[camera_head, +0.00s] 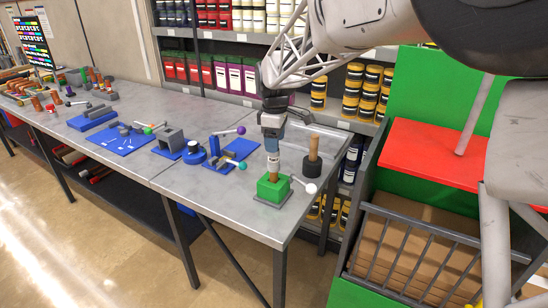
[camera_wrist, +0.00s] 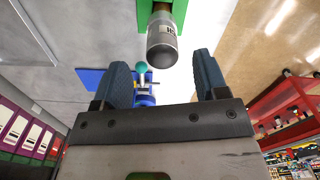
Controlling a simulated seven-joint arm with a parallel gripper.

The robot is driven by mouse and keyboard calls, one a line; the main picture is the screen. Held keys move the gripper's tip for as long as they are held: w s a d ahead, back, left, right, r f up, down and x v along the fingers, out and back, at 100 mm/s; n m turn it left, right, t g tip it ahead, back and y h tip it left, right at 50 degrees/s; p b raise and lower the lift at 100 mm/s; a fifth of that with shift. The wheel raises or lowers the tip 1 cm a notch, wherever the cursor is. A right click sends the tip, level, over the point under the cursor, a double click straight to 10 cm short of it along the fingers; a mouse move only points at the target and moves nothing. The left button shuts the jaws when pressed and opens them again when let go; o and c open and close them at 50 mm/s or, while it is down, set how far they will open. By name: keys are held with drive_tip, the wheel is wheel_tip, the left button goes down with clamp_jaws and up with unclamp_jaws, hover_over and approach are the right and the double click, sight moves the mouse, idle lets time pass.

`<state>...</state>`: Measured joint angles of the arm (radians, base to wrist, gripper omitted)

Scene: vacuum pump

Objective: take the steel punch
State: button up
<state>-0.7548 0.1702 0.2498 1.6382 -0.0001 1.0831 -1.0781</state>
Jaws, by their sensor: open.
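The steel punch appears to be the grey, round-ended cylinder (camera_wrist: 163,48) with a white label in the wrist view. It stands in a green block (camera_head: 272,188) near the table's front right corner. In the head view my gripper (camera_head: 271,138) is directly above the block and hides the punch's upper part; a tan section (camera_head: 273,164) shows below the fingers. In the wrist view my gripper (camera_wrist: 163,75) is open, with its two blue fingers apart. The cylinder's end lies beyond and between the fingertips, with no visible contact.
A wooden-handled tool on a dark base (camera_head: 314,158) stands close behind on the right. A lever with a white ball (camera_head: 309,187) sits beside the green block. Blue fixtures (camera_head: 194,152) lie left.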

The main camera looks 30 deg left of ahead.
sight(274, 156)
drive_tip(key=shift+f, duration=0.4)
drive_tip(key=shift+f, duration=0.1)
drive_tip(key=shift+s+a+f, duration=0.1)
drive_tip(key=shift+s+f, duration=0.05)
drive_tip(key=shift+f, duration=2.4)
drive_tip(key=shift+c, duration=0.2)
drive_tip(key=c, duration=1.1)
drive_tip(key=shift+r, duration=0.15)
